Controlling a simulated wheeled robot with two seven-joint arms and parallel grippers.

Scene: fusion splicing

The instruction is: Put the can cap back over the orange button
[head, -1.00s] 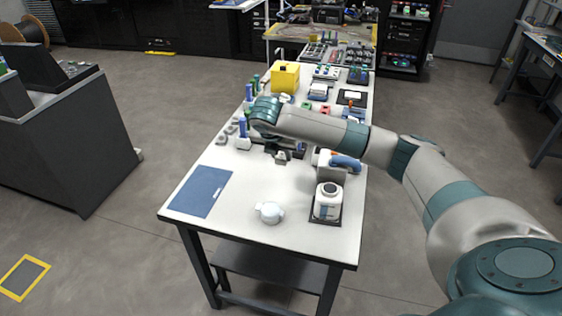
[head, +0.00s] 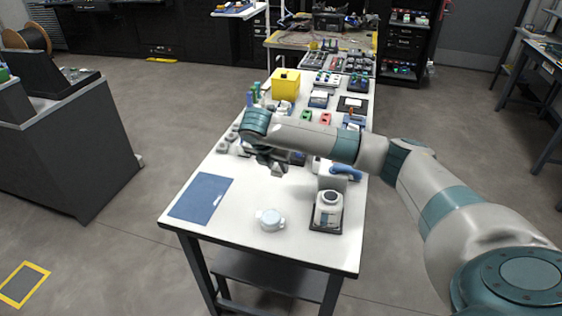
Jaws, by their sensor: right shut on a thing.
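My right arm reaches across the table from the right. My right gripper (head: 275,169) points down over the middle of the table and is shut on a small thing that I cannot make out. The orange button is not clearly visible; my forearm covers part of the table behind. I cannot pick out the can cap for certain. My left gripper is not in view.
A pale round lidded container (head: 270,220) stands near the front edge. A blue mat (head: 201,200) lies at the front left. A white device with a blue handle (head: 345,171) stands behind the can. A yellow box (head: 285,84) and several small devices fill the far end.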

